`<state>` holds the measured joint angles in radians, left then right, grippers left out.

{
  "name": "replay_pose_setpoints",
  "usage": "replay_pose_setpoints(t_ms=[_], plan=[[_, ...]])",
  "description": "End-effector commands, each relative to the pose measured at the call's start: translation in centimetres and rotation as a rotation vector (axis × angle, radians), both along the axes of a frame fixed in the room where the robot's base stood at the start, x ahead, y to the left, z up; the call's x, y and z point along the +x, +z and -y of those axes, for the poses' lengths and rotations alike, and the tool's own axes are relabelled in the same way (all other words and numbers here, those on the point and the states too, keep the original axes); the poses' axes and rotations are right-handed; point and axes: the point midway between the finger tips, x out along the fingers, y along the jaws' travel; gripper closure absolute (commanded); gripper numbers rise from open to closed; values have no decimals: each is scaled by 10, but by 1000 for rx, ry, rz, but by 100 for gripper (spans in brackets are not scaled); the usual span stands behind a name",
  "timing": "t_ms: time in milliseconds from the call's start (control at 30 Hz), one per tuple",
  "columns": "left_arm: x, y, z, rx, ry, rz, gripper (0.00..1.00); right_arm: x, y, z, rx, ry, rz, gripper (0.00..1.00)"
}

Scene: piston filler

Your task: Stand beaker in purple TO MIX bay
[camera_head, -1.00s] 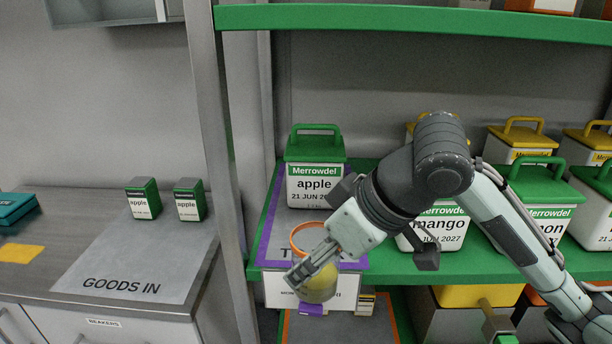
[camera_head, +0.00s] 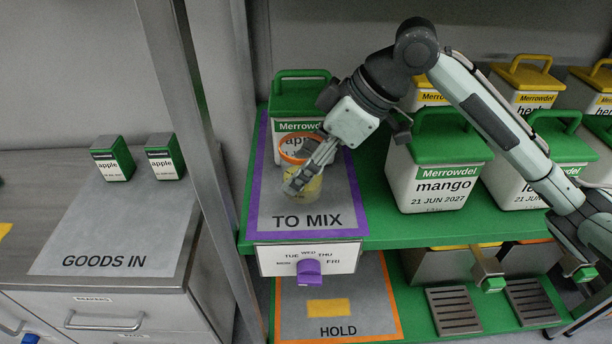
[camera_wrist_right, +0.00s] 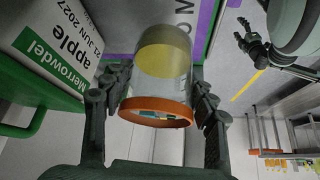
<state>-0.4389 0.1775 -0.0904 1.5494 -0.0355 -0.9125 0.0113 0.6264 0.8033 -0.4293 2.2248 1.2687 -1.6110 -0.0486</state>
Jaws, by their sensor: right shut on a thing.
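The beaker (camera_head: 304,172) is clear with an orange rim and yellow contents. My right gripper (camera_head: 308,175) is shut around its side and holds it upright over the purple-edged TO MIX bay (camera_head: 345,205). I cannot tell whether its base touches the mat. In the right wrist view the beaker (camera_wrist_right: 162,75) sits between both fingers, orange rim toward the camera.
A green-lidded apple tub (camera_head: 298,95) stands right behind the beaker. A mango tub (camera_head: 437,165) stands to the right of the bay. A purple weekday knob (camera_head: 309,272) is on the front edge, above the HOLD mat (camera_head: 365,310). The front of TO MIX is clear.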

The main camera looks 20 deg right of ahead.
Motion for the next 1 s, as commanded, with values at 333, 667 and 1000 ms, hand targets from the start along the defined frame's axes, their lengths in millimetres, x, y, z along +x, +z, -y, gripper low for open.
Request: replay_pose_setpoints(t_ms=[333, 667, 1000], plan=[[1, 1, 0, -1, 2, 2, 41, 17, -30, 11, 1, -1, -3, 77], [-2, -3, -1, 0, 0, -2, 41, 18, -52, 11, 1, -1, 1, 77], [-1, -2, 0, 0, -1, 0, 41, 18, -55, 11, 0, -1, 0, 31]])
